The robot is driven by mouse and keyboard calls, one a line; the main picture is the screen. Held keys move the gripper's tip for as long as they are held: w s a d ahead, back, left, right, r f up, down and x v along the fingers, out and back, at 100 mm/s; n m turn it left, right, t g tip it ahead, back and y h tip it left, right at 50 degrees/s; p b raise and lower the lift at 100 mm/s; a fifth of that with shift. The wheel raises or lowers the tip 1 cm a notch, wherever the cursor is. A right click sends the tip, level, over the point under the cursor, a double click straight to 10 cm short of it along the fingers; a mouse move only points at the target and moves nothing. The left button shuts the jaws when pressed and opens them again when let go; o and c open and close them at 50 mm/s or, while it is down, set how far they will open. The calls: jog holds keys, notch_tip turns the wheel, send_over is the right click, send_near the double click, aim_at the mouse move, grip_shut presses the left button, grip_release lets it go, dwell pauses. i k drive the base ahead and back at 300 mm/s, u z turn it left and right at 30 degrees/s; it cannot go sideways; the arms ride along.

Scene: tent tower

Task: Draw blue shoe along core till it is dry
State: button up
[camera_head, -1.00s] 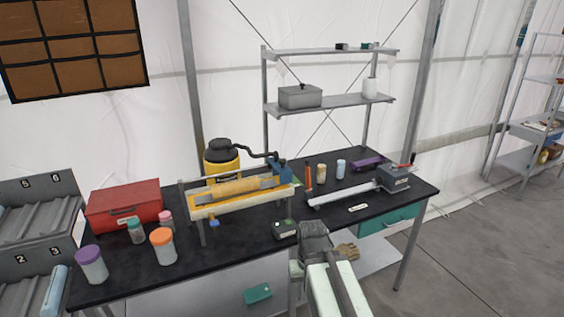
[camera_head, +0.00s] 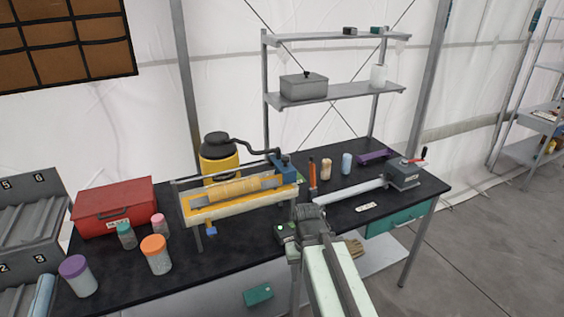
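A tan, roll-like core (camera_head: 234,189) lies lengthwise in a yellow-edged trough stand (camera_head: 240,208) on the black table. A blue block (camera_head: 284,168) stands at the trough's right end, by a black crank arm. A smaller blue piece (camera_head: 211,231) hangs at the trough's lower front. I cannot tell which blue part is the shoe, or whether the core is wet. My gripper (camera_head: 308,214) is dark grey, over the table's front edge, right of and below the trough, apart from both blue parts. Its fingers are seen from behind, so their opening is hidden.
A small dark box (camera_head: 285,232) sits just left of my gripper. Lidded jars (camera_head: 155,254) and a red case (camera_head: 114,206) stand at left. A grey clamp with a long bar (camera_head: 403,174) lies at right. A yellow-and-black canister (camera_head: 218,155) stands behind the trough.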

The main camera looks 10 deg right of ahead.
aim_at(281, 163)
jog(key=u, duration=2.15)
jog(key=k, duration=0.9)
jog(key=z, duration=0.95)
jog(key=i, duration=1)
jog(key=u, duration=0.05)
